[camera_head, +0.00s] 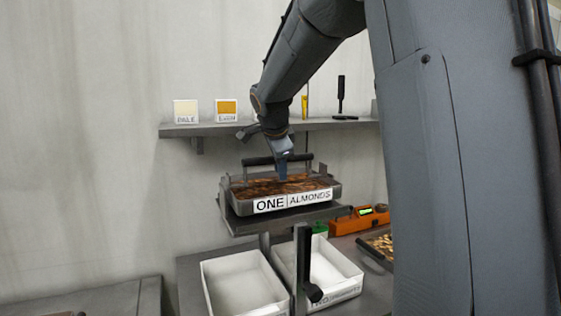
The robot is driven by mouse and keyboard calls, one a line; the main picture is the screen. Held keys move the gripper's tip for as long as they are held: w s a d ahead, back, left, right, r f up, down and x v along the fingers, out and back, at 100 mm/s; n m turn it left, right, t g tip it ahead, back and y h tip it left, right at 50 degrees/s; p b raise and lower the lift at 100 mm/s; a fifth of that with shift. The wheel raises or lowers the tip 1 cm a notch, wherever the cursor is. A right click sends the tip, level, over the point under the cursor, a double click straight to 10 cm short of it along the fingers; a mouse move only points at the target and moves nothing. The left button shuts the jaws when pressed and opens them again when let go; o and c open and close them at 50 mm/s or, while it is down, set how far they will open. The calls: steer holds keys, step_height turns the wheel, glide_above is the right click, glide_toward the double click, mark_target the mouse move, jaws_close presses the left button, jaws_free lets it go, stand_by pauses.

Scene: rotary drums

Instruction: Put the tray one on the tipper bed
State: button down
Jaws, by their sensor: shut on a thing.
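Tray one (237,208) is a dark metal tray of brown almonds with a white label reading "ONE ALMONDS" and a black bar handle (258,161) across its top. My gripper (281,160) is shut on that handle from above.
Two white bins (236,259) (346,268) stand below the bed. An orange device (358,219) with a green display and another tray of pale pieces (380,244) are to the right. A wall shelf (180,130) holds "PALE" and "LIGHT" cards behind. My arm blocks the far right.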

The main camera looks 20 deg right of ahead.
steer(key=shift+f+p, duration=0.35)
steer(key=shift+f, duration=0.95)
steer(key=c, duration=1.6)
jaws_free()
steer(key=shift+f, duration=0.15)
steer(key=b+v, duration=0.3)
steer(key=v, duration=0.9)
